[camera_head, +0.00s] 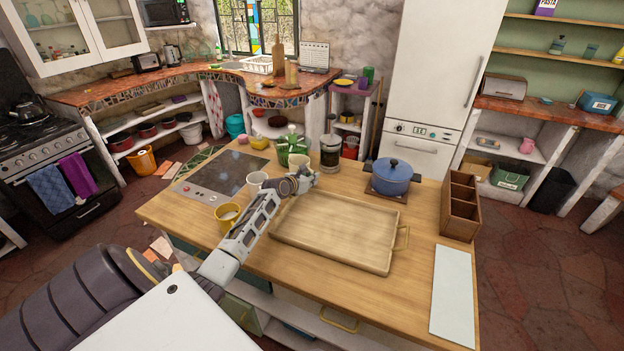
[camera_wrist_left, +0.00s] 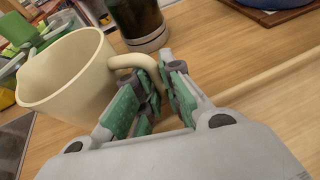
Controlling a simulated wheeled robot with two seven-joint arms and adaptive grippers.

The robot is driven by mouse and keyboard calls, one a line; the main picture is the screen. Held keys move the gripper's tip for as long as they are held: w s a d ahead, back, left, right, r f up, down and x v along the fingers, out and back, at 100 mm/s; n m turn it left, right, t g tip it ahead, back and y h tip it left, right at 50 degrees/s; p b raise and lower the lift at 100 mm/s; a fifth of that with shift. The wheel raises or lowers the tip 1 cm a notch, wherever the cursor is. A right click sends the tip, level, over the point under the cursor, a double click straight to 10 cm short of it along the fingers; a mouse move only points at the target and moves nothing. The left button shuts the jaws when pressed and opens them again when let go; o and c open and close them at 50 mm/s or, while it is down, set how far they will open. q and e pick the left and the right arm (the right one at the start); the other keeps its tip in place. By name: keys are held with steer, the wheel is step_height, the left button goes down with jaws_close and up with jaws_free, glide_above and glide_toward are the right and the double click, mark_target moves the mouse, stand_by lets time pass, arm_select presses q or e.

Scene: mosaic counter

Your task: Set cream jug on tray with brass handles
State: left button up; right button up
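The cream jug (camera_head: 299,161) stands at the back of the wooden island, just beyond the tray's far left corner. In the left wrist view the jug (camera_wrist_left: 66,78) is at the left, its handle reaching to my fingertips. My left gripper (camera_head: 305,181) is closed around that handle, with the green finger pads (camera_wrist_left: 160,85) on either side of it. I cannot tell whether the jug is off the counter. The wooden tray (camera_head: 340,228) lies empty in the middle of the island. Its right brass handle (camera_head: 403,238) shows; the left end is partly behind my arm. My right gripper is not in view.
A french press (camera_head: 330,152) stands just behind the jug, with a green item (camera_head: 291,148) to the left. A white mug (camera_head: 257,181) and yellow mug (camera_head: 228,216) stand near my arm.

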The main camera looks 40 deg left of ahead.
arm_select(q)
steer(key=o, duration=0.4)
steer(key=shift+r, duration=0.15)
steer(key=shift+s, duration=0.1)
steer(key=shift+v, duration=5.9)
steer(key=shift+d, duration=0.1)
